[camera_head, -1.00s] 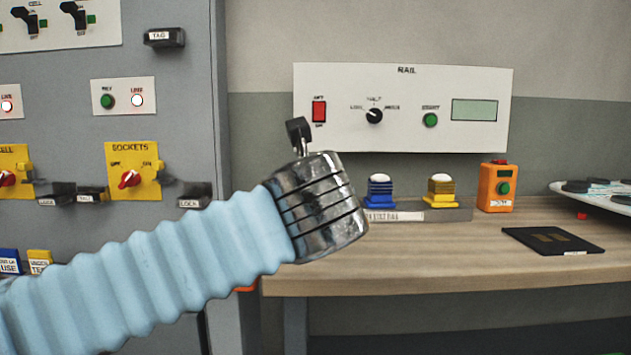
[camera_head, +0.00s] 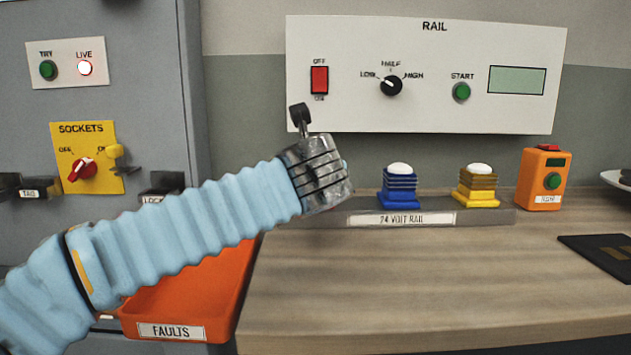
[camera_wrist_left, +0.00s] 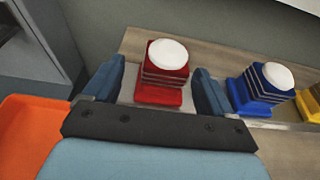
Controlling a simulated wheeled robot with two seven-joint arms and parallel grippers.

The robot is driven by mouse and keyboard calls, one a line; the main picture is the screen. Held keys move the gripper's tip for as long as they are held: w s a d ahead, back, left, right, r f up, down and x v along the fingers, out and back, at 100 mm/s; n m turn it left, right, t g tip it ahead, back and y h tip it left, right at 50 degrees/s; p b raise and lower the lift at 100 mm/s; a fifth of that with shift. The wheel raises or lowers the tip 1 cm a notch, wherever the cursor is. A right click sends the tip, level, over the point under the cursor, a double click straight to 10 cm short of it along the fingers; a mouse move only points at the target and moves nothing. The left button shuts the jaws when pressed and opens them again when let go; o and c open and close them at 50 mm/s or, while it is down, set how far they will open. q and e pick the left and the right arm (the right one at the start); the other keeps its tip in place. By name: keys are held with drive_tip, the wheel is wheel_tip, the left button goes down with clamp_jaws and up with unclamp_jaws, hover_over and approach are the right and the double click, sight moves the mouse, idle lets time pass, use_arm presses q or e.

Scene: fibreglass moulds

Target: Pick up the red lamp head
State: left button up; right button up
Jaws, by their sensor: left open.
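The red lamp head (camera_wrist_left: 168,62), a ribbed red block with a white dome, stands upright on the rail in the left wrist view. My left gripper (camera_wrist_left: 159,72) is open, with one blue finger on each side of the lamp head. Gaps show between the fingers and its sides, and nothing is gripped. In the head view my left gripper (camera_head: 300,118) is at the left end of the 24 volt rail (camera_head: 345,219); my arm and wrist hide the red lamp head there. My right gripper is in neither view.
A blue lamp head (camera_head: 399,190) and a yellow one (camera_head: 477,188) stand on the rail to the right. An orange tester (camera_head: 542,195) is beyond them. The orange faults tray (camera_head: 225,300) is below my left arm. The bench front (camera_head: 420,295) is clear.

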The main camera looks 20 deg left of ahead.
use_arm(q)
drive_tip(key=x, duration=0.6)
drive_tip(key=shift+w+d+r+p, duration=0.15)
drive_tip(key=shift+d+p, duration=0.1)
drive_tip(key=shift+p, duration=0.15)
drive_tip(key=shift+c, duration=0.3)
drive_tip(key=c, duration=1.1)
